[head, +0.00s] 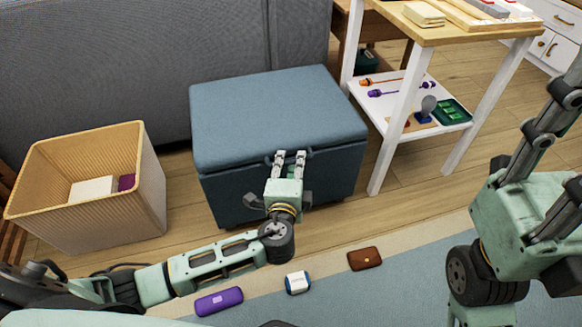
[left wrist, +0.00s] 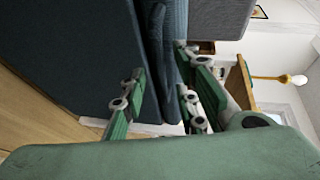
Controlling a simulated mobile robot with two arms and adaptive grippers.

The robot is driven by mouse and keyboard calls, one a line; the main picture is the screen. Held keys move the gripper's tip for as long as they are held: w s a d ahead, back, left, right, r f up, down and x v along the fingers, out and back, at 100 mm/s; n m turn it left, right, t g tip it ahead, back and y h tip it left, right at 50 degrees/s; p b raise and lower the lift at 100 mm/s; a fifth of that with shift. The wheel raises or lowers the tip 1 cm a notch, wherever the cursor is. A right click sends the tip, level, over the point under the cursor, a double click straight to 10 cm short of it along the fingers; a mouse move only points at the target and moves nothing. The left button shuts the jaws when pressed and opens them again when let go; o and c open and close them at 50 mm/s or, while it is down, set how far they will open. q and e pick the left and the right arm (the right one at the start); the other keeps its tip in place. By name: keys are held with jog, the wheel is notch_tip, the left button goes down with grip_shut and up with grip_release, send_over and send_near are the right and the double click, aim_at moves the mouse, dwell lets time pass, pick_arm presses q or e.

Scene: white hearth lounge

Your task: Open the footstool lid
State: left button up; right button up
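The footstool (head: 270,190) is a blue-grey fabric box in the middle of the head view. Its padded lid (head: 270,105) lies flat and shut on top. A dark pull (head: 312,154) sits at the lid's front edge. My left gripper (head: 290,156) is at this edge, its two fingers slightly apart around the pull. In the left wrist view, the fingers (left wrist: 160,92) stand on either side of a dark fabric strip, with a gap showing on one side. My right arm is at the right edge of the head view; its fingertips are not clear.
A ribbed bin (head: 145,185) stands left of the footstool, a grey sofa (head: 90,70) behind. A white-legged table (head: 376,150) stands to the right. A purple case (head: 219,301), a white-blue box (head: 298,283) and a brown wallet (head: 365,259) lie on the floor in front.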

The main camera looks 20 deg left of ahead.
pick_arm(q)
grip_shut()
dwell(0.6)
